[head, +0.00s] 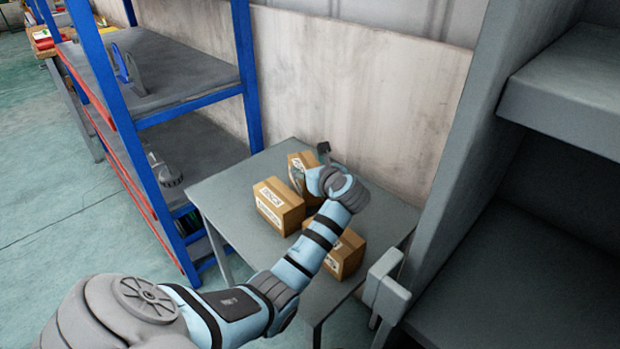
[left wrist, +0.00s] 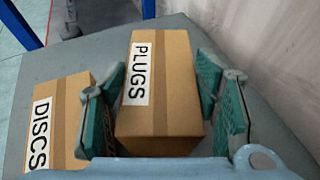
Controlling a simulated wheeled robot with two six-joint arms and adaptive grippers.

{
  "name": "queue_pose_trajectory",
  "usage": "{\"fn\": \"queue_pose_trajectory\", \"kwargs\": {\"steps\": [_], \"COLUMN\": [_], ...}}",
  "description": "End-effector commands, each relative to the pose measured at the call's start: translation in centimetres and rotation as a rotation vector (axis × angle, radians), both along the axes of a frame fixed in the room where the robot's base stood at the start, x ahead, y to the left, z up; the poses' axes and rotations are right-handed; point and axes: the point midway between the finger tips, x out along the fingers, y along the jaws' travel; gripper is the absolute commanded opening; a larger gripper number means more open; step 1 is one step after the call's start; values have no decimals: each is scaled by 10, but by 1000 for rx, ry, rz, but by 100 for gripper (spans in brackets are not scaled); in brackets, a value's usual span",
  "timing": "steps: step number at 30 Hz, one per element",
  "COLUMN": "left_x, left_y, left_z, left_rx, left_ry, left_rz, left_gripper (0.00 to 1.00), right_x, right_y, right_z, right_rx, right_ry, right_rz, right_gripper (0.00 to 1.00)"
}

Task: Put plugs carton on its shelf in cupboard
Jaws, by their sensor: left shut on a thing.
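The plugs carton (left wrist: 165,95), brown with a white PLUGS label, stands on the grey table in the left wrist view. It also shows at the back of the table in the head view (head: 298,160), partly hidden by my gripper. My left gripper (head: 311,165) is shut on it, with a green-padded finger on either side. The grey cupboard (head: 480,115) stands at the right of the head view, with shelves (head: 575,95) inside. My right gripper is not in view.
The discs carton (left wrist: 62,118) stands just left of the plugs carton. Another carton (head: 347,254) is partly behind my left arm on the table (head: 225,190). A blue-framed rack (head: 190,105) stands left of the table, and a pale wall (head: 360,90) behind.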

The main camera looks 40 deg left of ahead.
Motion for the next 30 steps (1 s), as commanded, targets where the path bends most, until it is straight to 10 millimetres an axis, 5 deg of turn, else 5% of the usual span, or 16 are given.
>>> {"fn": "queue_pose_trajectory", "kwargs": {"steps": [3,13,14,16,30], "left_x": [0,0,0,0,-2], "left_y": [0,0,0,0,-6], "left_z": [-22,-25,-24,-24,-18], "left_rx": [2,2,0,0,-1], "left_ry": [2,-1,1,1,1], "left_rz": [0,0,0,0,-2], "left_gripper": [0,0,61,72,76], "right_x": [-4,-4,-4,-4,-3], "right_y": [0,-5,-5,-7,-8], "right_z": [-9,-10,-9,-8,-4], "right_rx": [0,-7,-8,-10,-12], "right_ry": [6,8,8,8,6], "right_rz": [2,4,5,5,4], "right_gripper": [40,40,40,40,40]}}
